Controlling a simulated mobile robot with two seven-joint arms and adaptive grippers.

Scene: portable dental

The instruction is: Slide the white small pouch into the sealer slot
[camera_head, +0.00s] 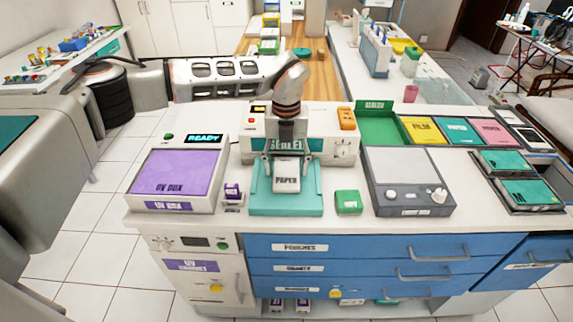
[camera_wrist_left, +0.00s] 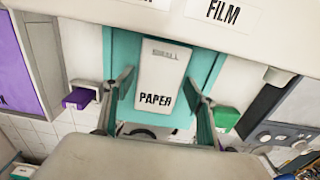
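The white small pouch (camera_head: 286,179), marked PAPER, lies on the teal tray (camera_head: 287,209) in front of the white sealer (camera_head: 325,142). The pouch also shows in the left wrist view (camera_wrist_left: 162,78), its far end close to the sealer's front edge. My left gripper (camera_head: 286,163) points down over the pouch. In the left wrist view, the fingers of this gripper (camera_wrist_left: 160,80) stand on either side of the pouch, with narrow gaps beside it, so it looks open. The sealer slot is hidden behind my gripper and wrist. My right gripper is out of view.
A purple-topped UV box (camera_head: 173,173) stands left, with a small purple box (camera_head: 232,191) beside the tray. A green box (camera_head: 348,202) and a grey device (camera_head: 408,170) stand right. A green tray (camera_head: 378,124) and coloured bins (camera_head: 457,131) lie behind it.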

